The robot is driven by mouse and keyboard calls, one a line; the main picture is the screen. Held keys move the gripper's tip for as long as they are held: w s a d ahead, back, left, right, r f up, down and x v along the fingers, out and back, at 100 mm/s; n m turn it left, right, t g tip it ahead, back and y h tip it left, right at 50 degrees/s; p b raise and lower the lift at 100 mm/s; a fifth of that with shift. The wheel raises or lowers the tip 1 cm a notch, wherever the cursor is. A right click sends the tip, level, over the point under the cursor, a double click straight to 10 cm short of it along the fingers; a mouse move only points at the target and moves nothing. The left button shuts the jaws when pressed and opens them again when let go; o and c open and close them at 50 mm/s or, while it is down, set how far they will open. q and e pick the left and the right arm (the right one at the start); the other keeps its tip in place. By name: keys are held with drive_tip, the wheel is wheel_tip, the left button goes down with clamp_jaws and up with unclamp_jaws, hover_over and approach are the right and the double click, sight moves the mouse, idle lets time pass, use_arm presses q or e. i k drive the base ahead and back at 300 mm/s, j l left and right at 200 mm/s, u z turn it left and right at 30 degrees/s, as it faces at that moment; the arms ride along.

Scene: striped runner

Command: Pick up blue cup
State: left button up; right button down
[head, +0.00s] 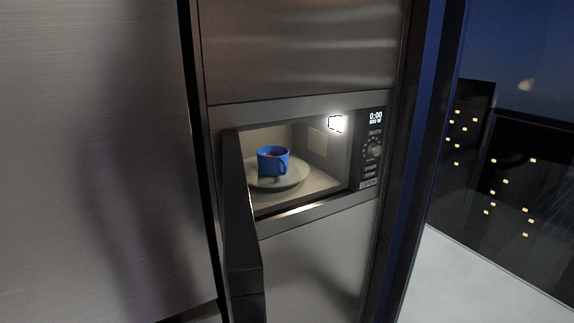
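The blue cup (268,163) stands upright inside the lit microwave, on a round pale plate (291,183). Its handle is on the side facing the front right. Something reddish-brown shows inside the cup, too small to make out. The microwave (300,219) is built into a metal cabinet, and its dark door (241,215) is open, swung out toward me on the left. The opening in front of the cup is clear. Neither of my grippers shows in the head view.
The open door stands as an obstacle left of the opening. The control panel (372,150) is on the right side. A large metal panel (95,150) fills the left. A window (515,160) with a dark night view is at the right. The area before the microwave looks free.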

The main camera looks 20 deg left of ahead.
sight(271, 160)
drive_tip(key=i+l+u, duration=0.2)
drive_tip(key=i+l, duration=0.25)
drive_tip(key=i+l+u, duration=0.2)
drive_tip(key=i+l, duration=0.2)
drive_tip(key=l, duration=0.2)
